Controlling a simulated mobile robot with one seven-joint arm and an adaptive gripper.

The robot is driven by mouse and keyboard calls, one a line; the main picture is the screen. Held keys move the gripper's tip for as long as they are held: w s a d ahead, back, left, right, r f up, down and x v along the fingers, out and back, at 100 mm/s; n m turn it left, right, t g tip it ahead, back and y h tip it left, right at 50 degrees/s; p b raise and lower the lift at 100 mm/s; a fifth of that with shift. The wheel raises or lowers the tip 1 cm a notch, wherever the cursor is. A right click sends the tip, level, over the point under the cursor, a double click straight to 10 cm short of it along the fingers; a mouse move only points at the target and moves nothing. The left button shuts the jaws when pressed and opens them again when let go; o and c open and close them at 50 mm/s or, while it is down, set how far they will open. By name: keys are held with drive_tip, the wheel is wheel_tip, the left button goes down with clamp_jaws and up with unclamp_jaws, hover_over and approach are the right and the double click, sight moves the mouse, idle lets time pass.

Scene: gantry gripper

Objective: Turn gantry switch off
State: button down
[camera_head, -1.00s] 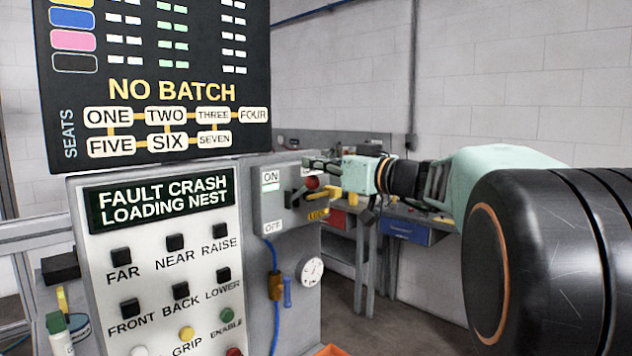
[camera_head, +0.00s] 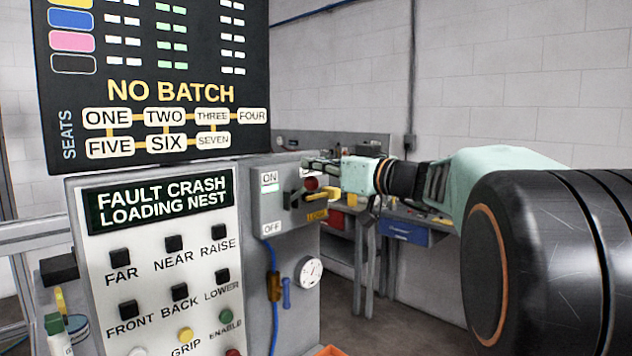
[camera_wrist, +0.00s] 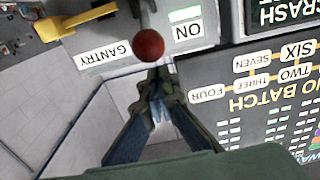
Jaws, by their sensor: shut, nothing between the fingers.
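The gantry switch is on a grey box (camera_head: 264,212) right of the button panel, with an ON label at the top and an OFF label below. Its red ball knob (camera_head: 311,184) sits at about the height of the ON label. In the wrist view the red knob (camera_wrist: 148,45) is beside the GANTRY and ON labels. My gripper (camera_head: 306,163) is shut and empty, just above the knob in the head view. In the wrist view my gripper's fingertips (camera_wrist: 155,76) come together close to the knob. I cannot tell whether they touch it.
The button panel (camera_head: 112,222) and the dark batch display (camera_head: 150,65) stand left of the switch. A yellow LOCK part (camera_head: 317,214) is just below the knob. A blue cable (camera_head: 272,256) and a round gauge (camera_head: 308,270) are lower down. A workbench (camera_head: 350,145) is behind.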

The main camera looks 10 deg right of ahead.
drive_tip(key=shift+f, duration=0.1)
wheel_tip(320, 180, down, 3)
drive_tip(key=b, duration=0.4)
drive_tip(key=shift+s, duration=0.1)
wheel_tip(320, 180, down, 4)
drive_tip(key=b, duration=0.5)
drive_tip(key=shift+r, duration=0.25)
drive_tip(key=shift+s+d+r+b, duration=0.55)
drive_tip(key=shift+s+d+b, duration=0.05)
drive_tip(key=shift+s, duration=0.1)
drive_tip(key=b, duration=0.5)
approach(315, 179)
drive_tip(key=shift+w+a+f, duration=0.25)
drive_tip(key=shift+w+f, duration=0.15)
drive_tip(key=shift+f, duration=0.2)
drive_tip(key=shift+w+a+f, duration=0.2)
drive_tip(key=shift+w+f, duration=0.2)
drive_tip(key=shift+f, duration=0.15)
